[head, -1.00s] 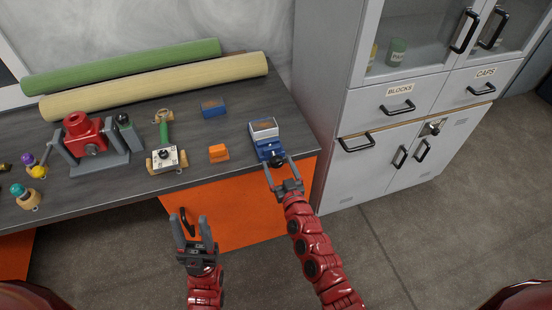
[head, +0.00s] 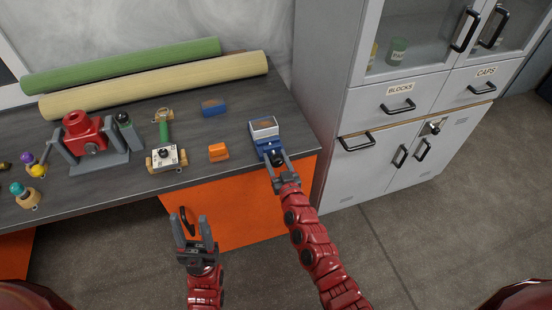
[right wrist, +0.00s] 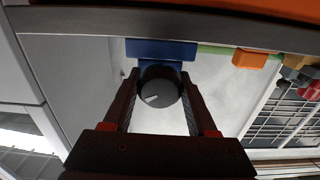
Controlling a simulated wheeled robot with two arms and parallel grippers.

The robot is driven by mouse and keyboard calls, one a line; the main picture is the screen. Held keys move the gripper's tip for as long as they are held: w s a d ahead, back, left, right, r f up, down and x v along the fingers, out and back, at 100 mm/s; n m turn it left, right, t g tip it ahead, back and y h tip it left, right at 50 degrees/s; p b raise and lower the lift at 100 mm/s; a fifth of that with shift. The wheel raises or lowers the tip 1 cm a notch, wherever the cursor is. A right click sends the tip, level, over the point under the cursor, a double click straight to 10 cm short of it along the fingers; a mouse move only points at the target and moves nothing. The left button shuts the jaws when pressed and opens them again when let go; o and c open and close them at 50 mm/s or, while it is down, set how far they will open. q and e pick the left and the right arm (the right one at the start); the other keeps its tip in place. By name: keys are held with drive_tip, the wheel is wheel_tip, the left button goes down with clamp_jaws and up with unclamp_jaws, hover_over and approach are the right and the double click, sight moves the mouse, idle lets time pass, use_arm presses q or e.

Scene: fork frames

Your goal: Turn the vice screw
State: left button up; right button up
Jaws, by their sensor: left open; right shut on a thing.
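The blue vice (head: 261,143) stands at the right front corner of the bench, with a pale block (head: 264,127) in it. Its dark round screw knob (head: 277,158) faces the front edge. In the right wrist view the knob (right wrist: 158,88) shows a white mark pointing to the lower left. My right gripper (head: 279,164) is shut on the knob, one finger on each side; it also shows in the right wrist view (right wrist: 160,100). My left gripper (head: 192,228) is open and empty, in front of the bench's orange panel.
An orange block (head: 218,152) and a blue block (head: 213,107) lie left of the vice. A red device (head: 85,133) in a grey stand is further left. Two long rolls (head: 160,82) lie at the back. A grey cabinet (head: 325,110) stands close on the right.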

drive_tip(key=shift+c, duration=0.3)
drive_tip(key=m+b, duration=0.2)
drive_tip(key=m, duration=0.1)
drive_tip(key=shift+d+f+b, duration=0.15)
drive_tip(key=shift+f+b, duration=0.1)
drive_tip(key=shift+b, duration=0.15)
drive_tip(key=shift+m+b, duration=0.75)
drive_tip(key=shift+m, duration=0.25)
drive_tip(key=m+b, duration=0.1)
drive_tip(key=m, duration=0.1)
drive_tip(key=shift+m+b, duration=0.3)
drive_tip(key=shift+b, duration=0.05)
drive_tip(key=shift+r+m+b, duration=0.1)
drive_tip(key=shift+m+b, duration=0.4)
drive_tip(key=shift+m, duration=0.6)
